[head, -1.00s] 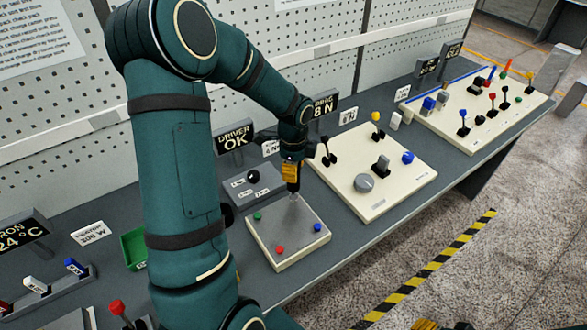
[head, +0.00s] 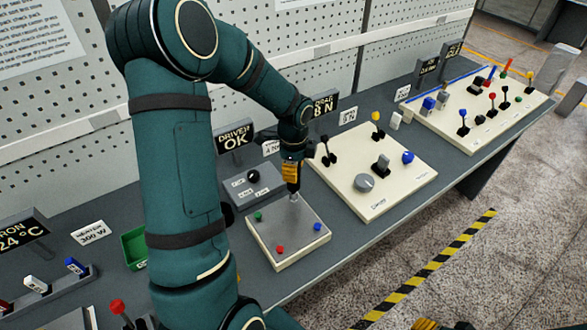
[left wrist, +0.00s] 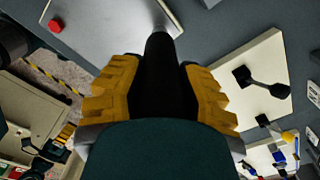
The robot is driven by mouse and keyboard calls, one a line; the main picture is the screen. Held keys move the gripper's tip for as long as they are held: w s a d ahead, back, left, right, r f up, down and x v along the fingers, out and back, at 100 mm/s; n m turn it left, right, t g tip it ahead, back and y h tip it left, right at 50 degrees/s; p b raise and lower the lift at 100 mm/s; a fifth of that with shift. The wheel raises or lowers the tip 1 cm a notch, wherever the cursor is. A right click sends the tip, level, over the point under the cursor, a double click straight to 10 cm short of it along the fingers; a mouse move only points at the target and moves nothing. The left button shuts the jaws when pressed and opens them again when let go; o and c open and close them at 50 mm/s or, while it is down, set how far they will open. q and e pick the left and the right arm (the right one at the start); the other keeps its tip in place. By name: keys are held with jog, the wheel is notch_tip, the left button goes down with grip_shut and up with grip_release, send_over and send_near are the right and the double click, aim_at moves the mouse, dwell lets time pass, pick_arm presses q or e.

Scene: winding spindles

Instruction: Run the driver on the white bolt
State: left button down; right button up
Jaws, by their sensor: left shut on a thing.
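My left gripper (head: 291,172) is shut on the black driver (head: 293,188), which points down at the back right part of the pale bolt plate (head: 282,262). In the left wrist view the driver (left wrist: 160,75) runs between the yellow fingers of the left gripper (left wrist: 160,92). Its grey tip is at or just above the plate. I cannot make out the white bolt; the driver's end covers that spot. A green bolt (head: 258,217), a red bolt (head: 280,249) and a blue bolt (head: 318,227) show on the plate. Part of my right gripper (left wrist: 66,132) seems to show, its fingers unclear.
A sign (head: 236,140) reads "DRIVER OK". A grey box with a black knob (head: 253,176) stands behind the plate. A cream panel (head: 395,190) with levers and a dial is close on the right. A green bin (head: 134,250) is at left. The bench's front edge is clear.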

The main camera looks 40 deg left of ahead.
pick_arm(q)
jog(key=shift+r, duration=0.1)
jog(key=shift+r+p, duration=2)
jog(key=shift+r, duration=0.35)
jog(key=shift+r+p, duration=0.5)
jog(key=shift+r, duration=0.55)
